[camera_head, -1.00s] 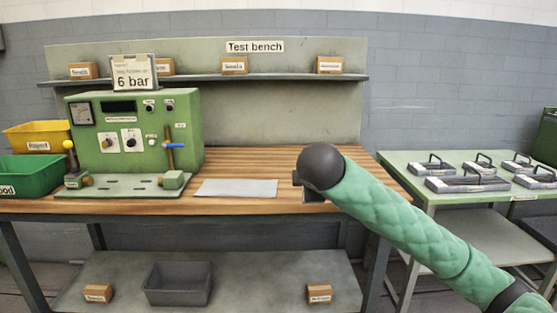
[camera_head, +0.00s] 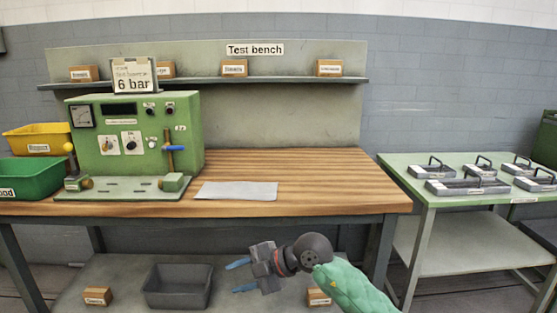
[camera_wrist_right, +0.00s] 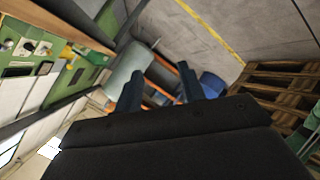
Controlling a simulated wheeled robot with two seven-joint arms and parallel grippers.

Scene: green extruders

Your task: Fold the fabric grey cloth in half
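The grey cloth (camera_head: 238,191) lies flat and spread out on the wooden test bench (camera_head: 320,180), at its front edge, just right of the green machine. My right gripper (camera_head: 238,276) is in front of and below the bench edge, pointing left, clear of the cloth. Its two blue-tipped fingers are apart with nothing between them. The fingers also show apart and empty in the right wrist view (camera_wrist_right: 158,92), where the cloth cannot be made out. My left gripper is in neither view.
The green test machine (camera_head: 135,140) with a "6 bar" sign stands left of the cloth. Green (camera_head: 35,177) and yellow (camera_head: 38,138) bins are at far left. The bench right of the cloth is clear. A green side table (camera_head: 440,197) holds several handled blocks.

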